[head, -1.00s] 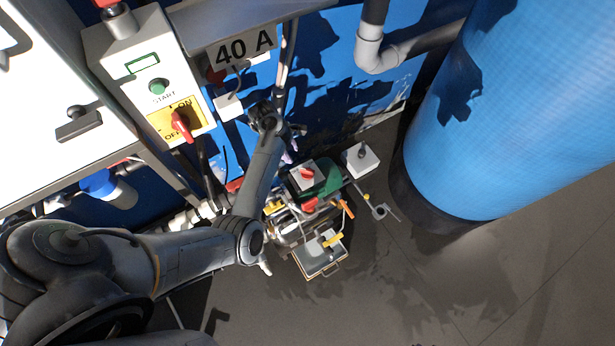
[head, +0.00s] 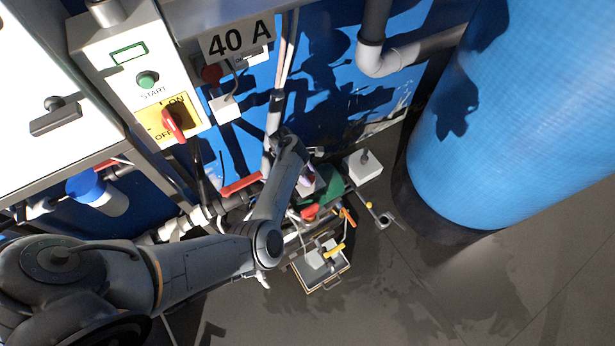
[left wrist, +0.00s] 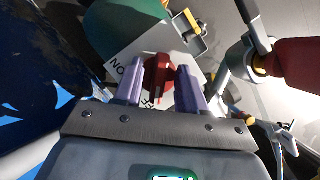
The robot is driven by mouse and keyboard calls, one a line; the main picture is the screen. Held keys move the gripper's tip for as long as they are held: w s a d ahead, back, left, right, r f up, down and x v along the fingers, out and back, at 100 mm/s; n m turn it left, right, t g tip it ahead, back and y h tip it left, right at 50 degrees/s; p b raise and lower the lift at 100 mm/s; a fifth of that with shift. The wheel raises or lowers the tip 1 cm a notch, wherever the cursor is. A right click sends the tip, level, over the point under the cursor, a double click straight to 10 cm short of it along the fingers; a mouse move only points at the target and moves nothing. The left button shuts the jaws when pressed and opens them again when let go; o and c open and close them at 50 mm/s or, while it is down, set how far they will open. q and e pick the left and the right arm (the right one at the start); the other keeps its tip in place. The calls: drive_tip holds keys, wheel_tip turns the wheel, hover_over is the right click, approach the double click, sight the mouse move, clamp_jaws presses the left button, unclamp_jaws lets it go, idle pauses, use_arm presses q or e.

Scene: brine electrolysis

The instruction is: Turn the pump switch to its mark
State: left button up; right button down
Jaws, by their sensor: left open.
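A red switch knob (left wrist: 160,82) on a pale plate (left wrist: 125,62) with dark lettering shows in the left wrist view, beside the green pump body (left wrist: 118,18). My left gripper (left wrist: 161,85) is open, with its two purple fingers to either side of the knob. Whether they touch it I cannot tell. In the head view my left gripper (head: 307,182) is low beside the green pump body (head: 333,182), and my arm hides most of the switch plate. My right gripper is not in view.
A panel with a green START button (head: 147,79) and a red ON/OFF switch (head: 172,124) stands upper left, next to a "40 A" sign (head: 241,39). A large blue tank (head: 500,120) stands right. A grey box (head: 363,167) sits near the pump. Floor at lower right is clear.

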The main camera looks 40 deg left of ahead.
use_arm(q)
drive_tip(key=shift+d+f, duration=0.1)
drive_tip(key=shift+f, duration=0.15)
drive_tip(key=shift+c, duration=0.3)
clamp_jaws()
